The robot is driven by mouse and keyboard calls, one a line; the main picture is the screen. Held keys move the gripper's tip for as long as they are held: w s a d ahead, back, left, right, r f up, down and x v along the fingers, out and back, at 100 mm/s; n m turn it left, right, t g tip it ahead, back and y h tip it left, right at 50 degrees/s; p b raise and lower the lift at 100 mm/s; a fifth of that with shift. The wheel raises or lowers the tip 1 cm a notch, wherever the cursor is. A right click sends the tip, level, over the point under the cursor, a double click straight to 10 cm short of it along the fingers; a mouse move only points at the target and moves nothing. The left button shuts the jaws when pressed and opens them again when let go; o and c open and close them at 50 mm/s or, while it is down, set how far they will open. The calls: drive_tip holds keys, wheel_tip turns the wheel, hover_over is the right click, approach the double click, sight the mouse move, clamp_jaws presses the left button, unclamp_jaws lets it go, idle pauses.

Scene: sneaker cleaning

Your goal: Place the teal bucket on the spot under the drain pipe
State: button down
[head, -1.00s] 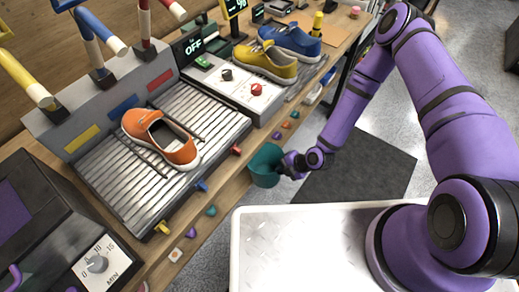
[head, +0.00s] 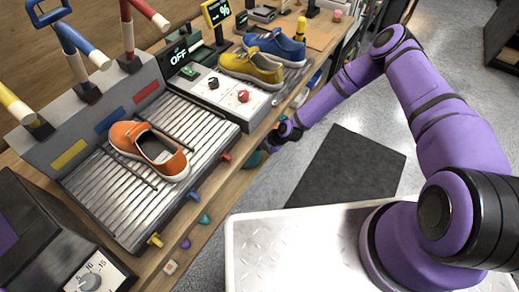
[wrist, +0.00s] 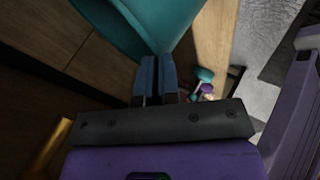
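The teal bucket (wrist: 150,25) fills the top of the wrist view, right at my fingertips. In the head view only a small part of the bucket (head: 252,160) shows, at the bench's front edge beside my gripper (head: 275,142). My gripper's two blue fingers (wrist: 157,72) are close together at the bucket's wall and look shut on it. The exact contact is partly hidden. The drain pipe and the spot under it cannot be made out in either view.
The wooden bench (head: 160,262) carries an orange shoe (head: 150,150) on a ribbed metal tray (head: 110,205), with yellow and blue shoes behind. Coloured knobs line its front edge. A dark mat (head: 345,165) lies on the open floor. Wooden panels (wrist: 50,30) stand close left of my gripper.

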wheel_tip(320, 180, down, 2)
drive_tip(key=shift+f, duration=0.2)
drive_tip(key=c, duration=1.3)
unclamp_jaws()
drive_tip(key=shift+c, duration=0.2)
drive_tip(key=v, duration=1.2)
